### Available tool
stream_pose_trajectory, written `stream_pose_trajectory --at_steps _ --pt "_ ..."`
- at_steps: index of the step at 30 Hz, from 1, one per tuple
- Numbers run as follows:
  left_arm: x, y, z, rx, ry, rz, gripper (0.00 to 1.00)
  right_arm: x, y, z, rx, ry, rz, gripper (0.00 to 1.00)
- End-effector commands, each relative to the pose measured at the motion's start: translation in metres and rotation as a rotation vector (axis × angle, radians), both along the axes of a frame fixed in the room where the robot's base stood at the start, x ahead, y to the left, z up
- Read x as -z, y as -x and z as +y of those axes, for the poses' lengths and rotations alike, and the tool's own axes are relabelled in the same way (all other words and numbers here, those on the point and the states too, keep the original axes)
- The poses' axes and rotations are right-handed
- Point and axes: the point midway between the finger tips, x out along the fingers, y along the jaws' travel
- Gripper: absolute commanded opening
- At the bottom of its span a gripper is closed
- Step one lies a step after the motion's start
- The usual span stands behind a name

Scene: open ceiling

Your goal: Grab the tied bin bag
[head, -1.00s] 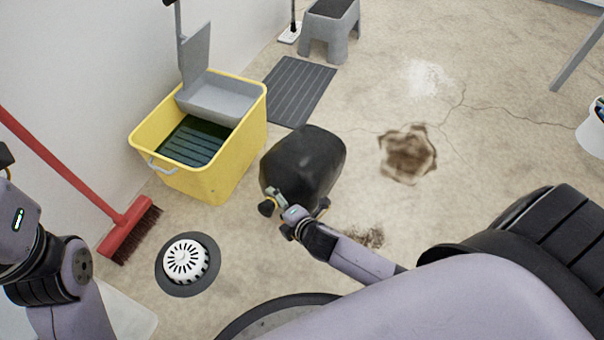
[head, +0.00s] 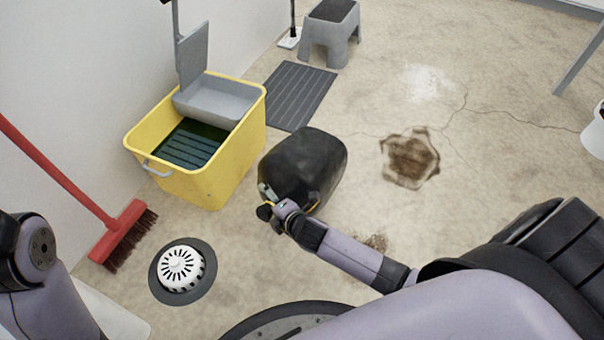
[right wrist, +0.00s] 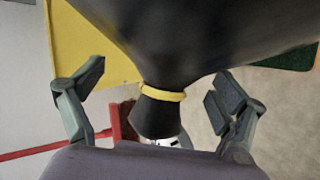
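The black bin bag (head: 312,162) sits on the floor right of the yellow bucket. In the right wrist view its dark body (right wrist: 200,35) narrows to a neck bound with a yellow tie (right wrist: 162,94), with a short flared tail below. My right gripper (head: 270,203) is at the near left side of the bag. In the right wrist view my right gripper (right wrist: 160,82) is open, one finger on each side of the neck, with gaps on both sides. Only part of my left arm shows at the lower left; its gripper is out of view.
A yellow mop bucket (head: 215,175) stands close left of the bag. A red broom (head: 125,233) leans at the left, near a floor drain (head: 182,270). A grey mat (head: 300,95) and step stool (head: 330,40) are behind. Cracked, stained floor to the right is clear.

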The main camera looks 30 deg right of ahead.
Motion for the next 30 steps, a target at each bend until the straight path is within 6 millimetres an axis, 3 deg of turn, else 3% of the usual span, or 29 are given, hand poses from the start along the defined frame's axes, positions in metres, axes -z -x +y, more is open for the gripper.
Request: stream_pose_trajectory --at_steps 30 --pt "0.0002 -0.0003 -0.0002 0.0 0.0 0.001 0.63 -0.0014 -0.001 -0.0005 0.0 0.001 -0.004 0.19"
